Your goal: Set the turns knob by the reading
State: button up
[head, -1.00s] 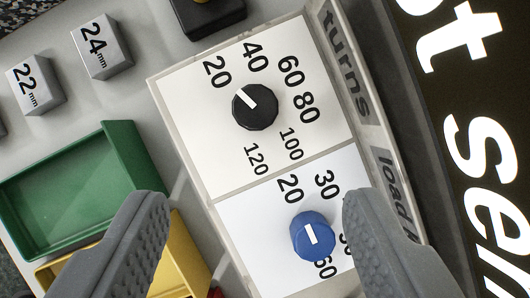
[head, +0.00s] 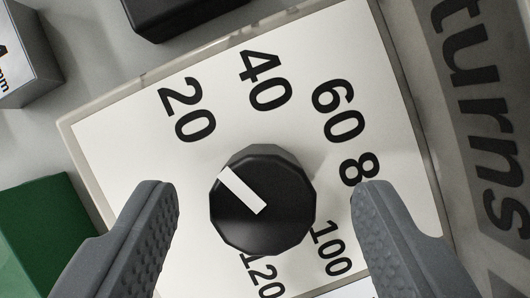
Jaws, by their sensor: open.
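The turns knob (head: 264,205) is black and faceted, with a white pointer line, on a white dial plate (head: 120,150). The plate is marked 20, 40, 60, 80, 100 and 120, and the word "turns" (head: 480,120) stands on the frame at the right. The pointer aims up and left, toward the 20 mark (head: 187,110). My gripper (head: 265,200) is open, its fingers on the left and right of the knob with gaps on both sides. The right finger partly covers the 80. The load knob is out of view, and no reading shows.
A grey block marked in mm (head: 25,55) sits at the upper left. A black object (head: 185,12) stands at the top edge, beyond the plate.

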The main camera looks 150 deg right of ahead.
jog(key=shift+w+a+f, duration=0.15)
jog(key=shift+w+f, duration=0.05)
jog(key=shift+f, duration=0.35)
